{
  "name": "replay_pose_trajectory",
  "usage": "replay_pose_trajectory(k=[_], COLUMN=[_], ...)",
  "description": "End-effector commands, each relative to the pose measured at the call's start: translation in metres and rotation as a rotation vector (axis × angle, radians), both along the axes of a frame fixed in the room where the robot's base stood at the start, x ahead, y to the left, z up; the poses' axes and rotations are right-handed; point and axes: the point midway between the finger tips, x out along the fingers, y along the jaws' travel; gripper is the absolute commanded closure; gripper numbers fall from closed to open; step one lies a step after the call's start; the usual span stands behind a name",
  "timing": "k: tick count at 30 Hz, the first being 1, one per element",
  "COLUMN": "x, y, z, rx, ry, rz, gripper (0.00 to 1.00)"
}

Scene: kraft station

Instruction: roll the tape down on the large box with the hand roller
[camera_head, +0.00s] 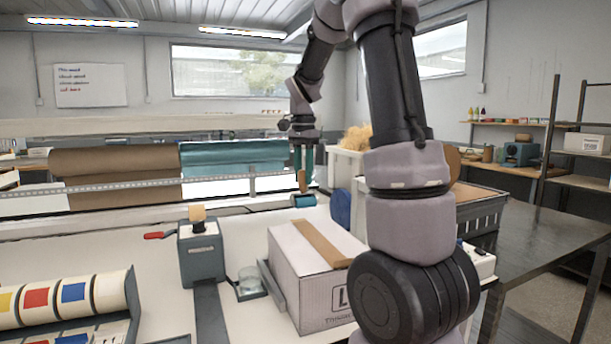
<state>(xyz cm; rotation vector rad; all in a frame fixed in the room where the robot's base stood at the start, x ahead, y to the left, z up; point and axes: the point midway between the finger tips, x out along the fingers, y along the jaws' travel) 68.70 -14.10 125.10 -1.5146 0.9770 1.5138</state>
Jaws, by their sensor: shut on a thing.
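The large box (310,293) is a pale carton with a printed mark on its front, standing on the white bench. A strip of brown tape (321,243) runs along its top from the far edge to the near edge. My gripper (302,176) points down and is shut on the upright wooden handle of the hand roller (304,200), which has a teal cylinder. The roller shows just past the far end of the tape, apart from it in the picture. Its exact height above the box is hard to tell.
Brown (115,173) and teal paper rolls (232,158) lie behind. A blue round object (341,208) stands right of the roller. My arm hides the box's right side.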

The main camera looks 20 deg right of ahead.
Motion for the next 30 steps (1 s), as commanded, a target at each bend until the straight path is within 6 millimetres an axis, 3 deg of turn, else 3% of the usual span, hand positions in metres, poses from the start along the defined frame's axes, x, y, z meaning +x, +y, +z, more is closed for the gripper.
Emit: replay_pose_trajectory(k=[15,30], x=[0.000,0.000], y=[0.000,0.000], z=[-0.041,-0.046], rx=[0.001,0.000], ry=[0.001,0.000], rz=[-0.001,0.000], gripper=[1.00,1.00])
